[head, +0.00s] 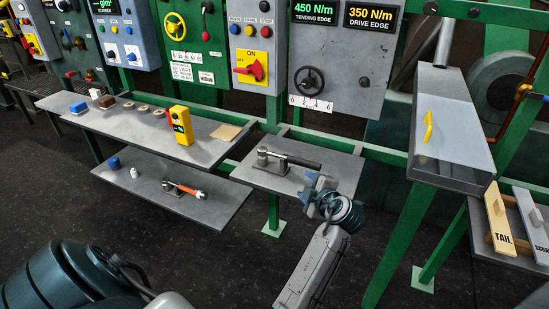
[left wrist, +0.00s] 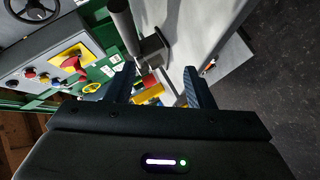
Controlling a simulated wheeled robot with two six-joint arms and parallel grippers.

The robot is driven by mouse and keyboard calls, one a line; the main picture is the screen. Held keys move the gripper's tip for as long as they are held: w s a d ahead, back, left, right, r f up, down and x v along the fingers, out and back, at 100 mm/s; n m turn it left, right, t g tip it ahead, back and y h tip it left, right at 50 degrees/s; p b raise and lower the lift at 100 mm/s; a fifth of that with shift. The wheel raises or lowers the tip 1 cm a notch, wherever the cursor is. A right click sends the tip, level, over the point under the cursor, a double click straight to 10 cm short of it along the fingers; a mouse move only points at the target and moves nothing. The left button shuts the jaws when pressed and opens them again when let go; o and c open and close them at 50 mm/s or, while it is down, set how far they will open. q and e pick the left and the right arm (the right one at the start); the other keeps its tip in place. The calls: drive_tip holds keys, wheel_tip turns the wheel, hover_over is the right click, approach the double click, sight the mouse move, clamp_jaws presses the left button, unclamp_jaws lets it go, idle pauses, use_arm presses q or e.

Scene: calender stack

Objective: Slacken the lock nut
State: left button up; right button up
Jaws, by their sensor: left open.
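On the small grey shelf (head: 250,178) in the middle of the head view lies a steel fitting with a dark bar handle (head: 300,162). An upright knob-like piece (head: 262,156) stands at its left end. I cannot tell for certain which part is the lock nut. My left gripper (head: 310,188) is open and empty at the front right of this shelf, near the handle. In the left wrist view, a dark cylinder (left wrist: 124,25) and a grey bracket (left wrist: 153,48) show beyond the open fingers. No contact shows. My right gripper is not in view.
Left of the small shelf is a longer grey bench (head: 120,125) with a yellow device (head: 181,125). A lower shelf (head: 150,190) holds an orange-handled tool (head: 186,190). Control panels line the back.

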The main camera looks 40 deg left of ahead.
sight(300, 163)
use_arm(q)
drive_tip(key=w+r+n, duration=0.1)
drive_tip(key=w+r+n+y, duration=0.1)
drive_tip(key=w+r, duration=0.1)
drive_tip(key=shift+d+r, duration=0.15)
drive_tip(key=shift+r, duration=0.1)
drive_tip(key=p+x, duration=0.1)
drive_tip(key=x, duration=0.3)
drive_tip(key=shift+w+a+f, duration=0.15)
drive_tip(key=shift+a, duration=0.2)
drive_tip(key=shift+w+a+f+p, duration=0.1)
drive_tip(key=shift+a+p, duration=0.05)
drive_tip(key=shift+p, duration=0.15)
drive_tip(key=p+x, duration=0.2)
drive_tip(key=x, duration=0.2)
drive_tip(key=shift+f, duration=0.15)
drive_tip(key=shift+w+a+f, duration=0.2)
drive_tip(key=shift+w+a, duration=0.05)
drive_tip(key=shift+a, duration=0.15)
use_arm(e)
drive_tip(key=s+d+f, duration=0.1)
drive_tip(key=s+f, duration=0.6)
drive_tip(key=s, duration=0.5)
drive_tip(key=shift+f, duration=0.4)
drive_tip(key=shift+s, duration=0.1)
use_arm(q)
clamp_jaws()
